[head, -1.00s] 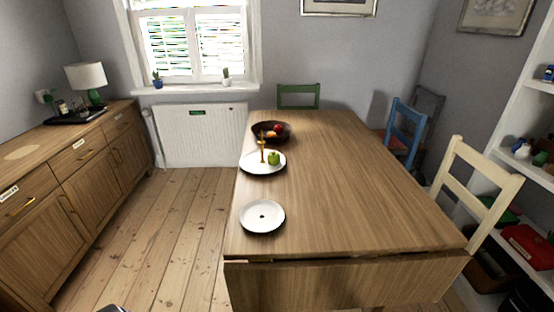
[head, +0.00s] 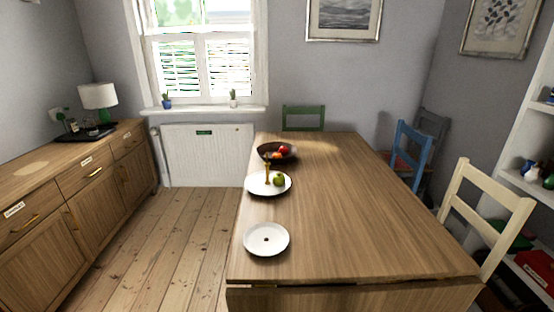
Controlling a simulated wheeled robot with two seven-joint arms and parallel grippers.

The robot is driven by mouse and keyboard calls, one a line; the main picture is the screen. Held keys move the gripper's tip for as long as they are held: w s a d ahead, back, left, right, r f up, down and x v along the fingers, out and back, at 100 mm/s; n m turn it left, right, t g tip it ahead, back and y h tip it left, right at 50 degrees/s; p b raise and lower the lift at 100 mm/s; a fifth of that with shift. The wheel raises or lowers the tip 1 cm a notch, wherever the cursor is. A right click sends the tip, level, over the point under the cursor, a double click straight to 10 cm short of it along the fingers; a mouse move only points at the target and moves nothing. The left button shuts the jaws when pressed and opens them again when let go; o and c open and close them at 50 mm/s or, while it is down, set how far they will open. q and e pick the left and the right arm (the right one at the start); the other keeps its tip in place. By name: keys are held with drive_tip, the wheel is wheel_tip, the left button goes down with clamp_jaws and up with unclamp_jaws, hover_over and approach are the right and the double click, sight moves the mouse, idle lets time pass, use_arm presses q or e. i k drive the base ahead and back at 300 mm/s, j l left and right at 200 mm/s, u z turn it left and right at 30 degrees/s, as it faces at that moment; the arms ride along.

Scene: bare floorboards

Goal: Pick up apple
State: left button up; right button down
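A green apple (head: 279,179) sits on a white plate (head: 257,189) near the left edge of the wooden table (head: 345,220). A thin golden candlestick-like item (head: 267,170) stands on the same plate, just left of the apple. Behind the plate, a dark bowl (head: 265,150) holds red and orange fruit (head: 283,150); whether any of it is an apple is too small to tell. Neither of my grippers is in view.
A white plate (head: 266,239) with a small dark spot lies nearer on the table. Chairs stand around it: green (head: 303,112), blue (head: 412,150) and cream (head: 484,210). A sideboard (head: 70,185) lines the left wall. Floorboards (head: 170,240) between are clear.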

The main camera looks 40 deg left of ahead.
sight(279, 178)
drive_tip(key=j+z, duration=0.1)
drive_tip(key=j, duration=0.5)
drive_tip(key=k+j+z, duration=0.15)
drive_tip(key=j, duration=0.45)
drive_tip(key=j+z, duration=0.2)
drive_tip(key=j, duration=0.2)
drive_tip(key=j+z, duration=0.2)
drive_tip(key=j, duration=0.25)
drive_tip(key=k+j+z, duration=0.15)
drive_tip(key=j, duration=0.25)
drive_tip(key=j+z, duration=0.2)
drive_tip(key=j, duration=0.2)
drive_tip(key=k+j+z, duration=0.2)
drive_tip(key=j, duration=0.2)
drive_tip(key=k+j+z, duration=0.2)
drive_tip(key=j, duration=0.2)
drive_tip(key=i, duration=0.1)
